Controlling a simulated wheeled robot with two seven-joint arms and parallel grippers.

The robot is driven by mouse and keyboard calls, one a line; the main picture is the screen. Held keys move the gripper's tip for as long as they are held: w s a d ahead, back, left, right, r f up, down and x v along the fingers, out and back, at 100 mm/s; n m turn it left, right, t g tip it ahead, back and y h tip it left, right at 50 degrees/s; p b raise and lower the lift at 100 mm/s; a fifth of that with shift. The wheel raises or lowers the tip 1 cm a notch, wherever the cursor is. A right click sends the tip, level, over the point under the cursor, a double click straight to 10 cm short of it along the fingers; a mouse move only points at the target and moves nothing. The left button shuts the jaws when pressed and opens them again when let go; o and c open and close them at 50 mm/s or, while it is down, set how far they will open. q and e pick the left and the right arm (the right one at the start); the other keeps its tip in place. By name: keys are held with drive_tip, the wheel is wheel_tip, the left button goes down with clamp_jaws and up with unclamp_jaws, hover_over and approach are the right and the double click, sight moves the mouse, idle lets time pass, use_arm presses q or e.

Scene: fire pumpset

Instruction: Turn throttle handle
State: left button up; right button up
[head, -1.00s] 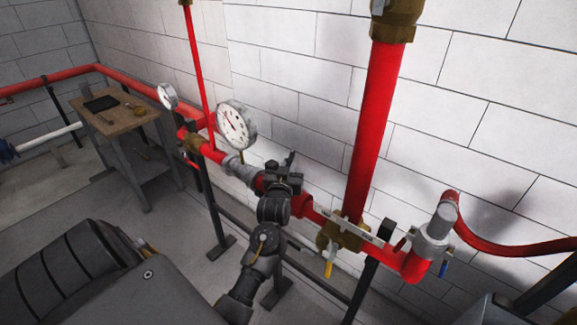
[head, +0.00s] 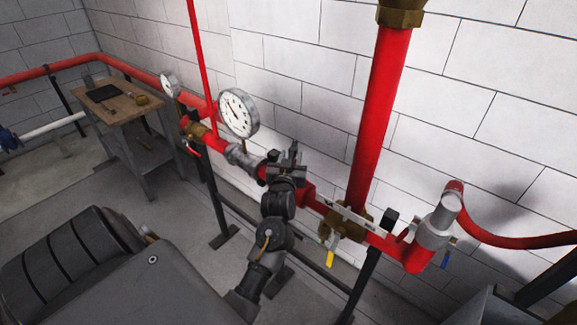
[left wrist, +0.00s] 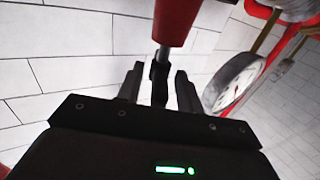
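My left gripper (head: 288,158) is at the red horizontal pipe, just right of the grey coupling (head: 240,156), in the head view. In the left wrist view its two fingers (left wrist: 158,88) stand apart. A dark upright piece (left wrist: 160,76) lies between them in the picture, below a grey stem and a red cylindrical part (left wrist: 174,20). Gaps show on both sides of the dark piece; I cannot tell its depth or whether it is the throttle handle. My arm and gripper hide part of the pipe in the head view. My right gripper is not in view.
A large white gauge (head: 239,113) stands left of the gripper and also shows in the left wrist view (left wrist: 232,82). A tall red pipe (head: 380,120), a yellow lever (head: 330,258) and a blue lever (head: 445,261) are to the right. A small table (head: 120,106) stands back left.

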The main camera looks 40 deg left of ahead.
use_arm(q)
drive_tip(key=b+v, duration=0.2)
drive_tip(key=v, duration=0.7)
drive_tip(key=shift+b, duration=0.35)
drive_tip(key=shift+d, duration=0.15)
